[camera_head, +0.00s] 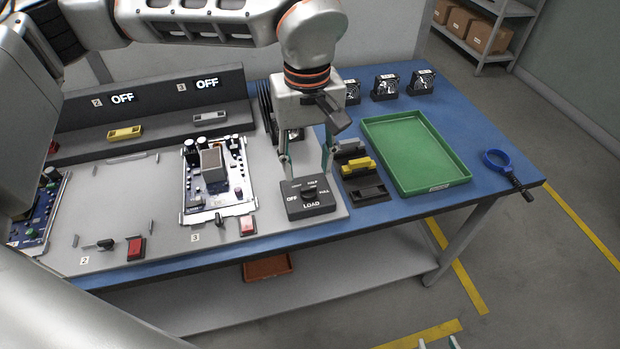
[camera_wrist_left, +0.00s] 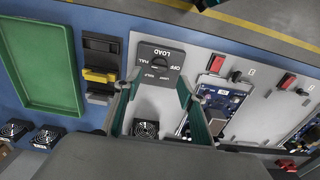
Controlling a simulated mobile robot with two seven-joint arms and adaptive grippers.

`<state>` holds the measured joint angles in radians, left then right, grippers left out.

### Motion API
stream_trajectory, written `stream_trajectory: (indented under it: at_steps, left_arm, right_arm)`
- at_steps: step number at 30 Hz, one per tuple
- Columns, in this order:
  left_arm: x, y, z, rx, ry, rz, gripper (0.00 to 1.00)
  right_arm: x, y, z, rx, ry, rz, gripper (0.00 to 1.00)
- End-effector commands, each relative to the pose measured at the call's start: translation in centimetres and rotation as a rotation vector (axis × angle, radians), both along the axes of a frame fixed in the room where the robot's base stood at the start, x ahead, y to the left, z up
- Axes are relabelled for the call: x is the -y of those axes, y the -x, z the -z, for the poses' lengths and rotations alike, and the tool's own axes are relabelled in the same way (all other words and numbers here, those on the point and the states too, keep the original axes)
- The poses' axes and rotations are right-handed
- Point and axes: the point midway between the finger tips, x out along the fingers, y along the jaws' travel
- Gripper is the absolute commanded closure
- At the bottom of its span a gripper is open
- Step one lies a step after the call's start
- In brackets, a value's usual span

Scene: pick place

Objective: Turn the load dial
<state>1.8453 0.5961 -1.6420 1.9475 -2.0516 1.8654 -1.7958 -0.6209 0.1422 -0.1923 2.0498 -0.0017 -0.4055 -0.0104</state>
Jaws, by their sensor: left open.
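The load dial is a dark box (camera_head: 312,211) at the front right of the grey panel, marked OFF, HALF, FULL and LOAD. Its black knob (camera_head: 309,193) is on the sloped top; I cannot tell surely which mark it points to. The box also shows at the top middle of the left wrist view (camera_wrist_left: 158,66). My left gripper (camera_head: 306,172) points down just behind and above the box, fingers apart, nothing between them. In the left wrist view its fingers (camera_wrist_left: 158,82) flank the box's near end. My right gripper (camera_head: 437,342) shows only two separated tips at the bottom edge.
A circuit board (camera_head: 231,185) and red switches (camera_head: 247,225) lie left of the dial. A holder with a yellow block (camera_head: 357,165) and a green tray (camera_head: 446,180) stand right. Fans (camera_head: 384,88) sit behind. A blue ring tool (camera_head: 497,161) lies at the table's right end.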

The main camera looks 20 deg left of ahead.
Motion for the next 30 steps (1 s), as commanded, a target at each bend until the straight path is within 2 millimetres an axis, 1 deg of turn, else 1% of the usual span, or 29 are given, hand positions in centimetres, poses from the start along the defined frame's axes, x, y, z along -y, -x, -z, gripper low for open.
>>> stream_trajectory:
  at_steps: [1, 3, 9, 13, 20, 21, 23, 24, 25, 26, 30]
  left_arm:
    - [0.0, 0.1, 1.2, -0.007, 0.001, 0.0, 0.6]
    - [0.0, 0.1, 2.3, -0.007, 0.001, -0.001, 0.6]
    - [0.0, 0.1, 4.6, -0.005, 0.002, -0.001, 0.6]
    - [0.0, 0.0, 5.1, -0.002, 0.003, -0.001, 0.6]
    - [0.1, 0.0, 5.1, -0.001, 0.003, -0.002, 0.6]
    - [0.1, 0.0, 5.1, -0.001, 0.003, -0.002, 0.62]
    - [0.1, 0.0, 5.1, -0.001, 0.003, -0.002, 0.78]
    - [0.1, 0.0, 5.1, -0.001, 0.003, -0.002, 0.88]
    - [0.0, 0.0, 5.1, -0.001, 0.003, -0.002, 0.96]
    - [0.0, 0.0, 5.1, -0.001, 0.003, -0.002, 0.98]
    - [0.0, 0.0, 5.1, -0.002, 0.003, -0.003, 0.98]
  right_arm:
    - [0.0, 0.1, 0.3, -0.004, 0.002, -0.001, 0.6]
    - [0.1, 0.2, 0.4, -0.005, 0.004, 0.0, 0.6]
    - [0.1, 0.0, 0.4, -0.001, 0.006, 0.0, 0.6]
    - [0.2, -0.1, 0.3, 0.001, 0.007, 0.0, 0.6]
    - [0.2, -0.1, 0.3, 0.002, 0.008, -0.001, 0.6]
    - [0.2, -0.1, 0.4, 0.002, 0.008, -0.001, 0.6]
    - [0.2, -0.1, 0.4, 0.001, 0.008, -0.001, 0.6]
    - [0.2, -0.1, 0.4, 0.001, 0.008, -0.001, 0.6]
    - [0.2, -0.1, 0.4, 0.0, 0.009, 0.0, 0.6]
    - [0.2, -0.1, 0.5, 0.0, 0.008, 0.0, 0.6]
    - [0.2, -0.1, 0.5, 0.0, 0.008, 0.0, 0.6]
